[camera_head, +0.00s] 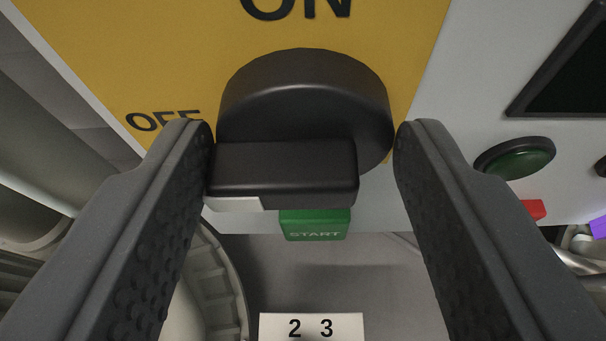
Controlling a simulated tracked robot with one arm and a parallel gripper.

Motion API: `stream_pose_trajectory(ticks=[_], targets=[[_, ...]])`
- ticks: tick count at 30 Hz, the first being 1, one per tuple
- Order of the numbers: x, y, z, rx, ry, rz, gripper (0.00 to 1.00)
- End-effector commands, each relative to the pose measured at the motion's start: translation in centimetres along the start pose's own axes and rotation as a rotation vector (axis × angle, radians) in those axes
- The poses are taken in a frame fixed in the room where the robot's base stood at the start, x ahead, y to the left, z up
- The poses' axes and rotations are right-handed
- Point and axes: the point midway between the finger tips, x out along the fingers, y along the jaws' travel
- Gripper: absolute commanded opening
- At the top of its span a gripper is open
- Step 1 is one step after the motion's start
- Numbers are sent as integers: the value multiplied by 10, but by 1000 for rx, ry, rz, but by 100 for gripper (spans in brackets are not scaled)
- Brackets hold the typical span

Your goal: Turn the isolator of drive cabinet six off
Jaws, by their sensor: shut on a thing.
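The isolator is a black rotary knob (305,95) with a thick bar handle (285,168) on a yellow plate (160,50). "ON" (295,8) is printed above the knob and "OFF" (162,118) to its left. The bar lies about level in the picture, with its white mark (232,203) at the left end, on the OFF side. My gripper (302,150) is shut on the knob, one finger on each side. The left fingertip meets the bar's left end; the right fingertip is at the knob's right edge. No cabinet number six shows.
A green START label (315,224) is just below the bar. A green button (515,158), a red piece (535,209) and a dark screen (570,75) are on the grey panel at right. A pale ribbed part (215,285) stands lower left.

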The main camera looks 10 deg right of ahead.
Motion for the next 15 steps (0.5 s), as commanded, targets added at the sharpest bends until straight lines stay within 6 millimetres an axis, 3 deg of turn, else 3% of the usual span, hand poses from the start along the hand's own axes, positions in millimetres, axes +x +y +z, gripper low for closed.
stream_pose_trajectory(ticks=[15], targets=[[0,0,2,-59,-4,24,26]])
